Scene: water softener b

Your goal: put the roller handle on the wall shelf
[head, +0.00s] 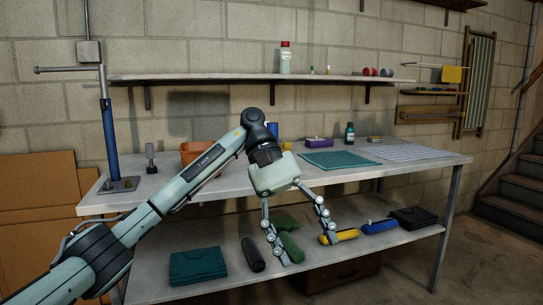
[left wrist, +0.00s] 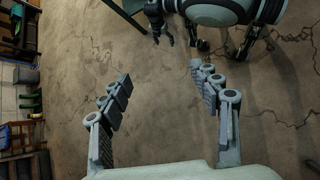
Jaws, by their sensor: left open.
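The wall shelf (head: 220,79) is a long pale board on brackets on the block wall above the workbench. I cannot tell for certain which item is the roller handle. Handle-like items lie on the bench's lower shelf: a black one (head: 252,254), a green one (head: 291,247), a yellow one (head: 343,236) and a blue one (head: 380,227). My left gripper (head: 309,250) is open, fingers downward, in front of the bench, and partly covers the green and yellow items. The left wrist view shows its fingers (left wrist: 160,95) apart and empty over floor. A small dark gripper (left wrist: 161,30), apparently my right, shows there too.
The wall shelf holds a white bottle (head: 286,58) with a red cap and small items, with clear stretches at its left. The bench top (head: 235,177) holds an orange bin (head: 192,152), a green mat (head: 338,160) and a blue-post stand (head: 107,140). Stairs rise at right.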

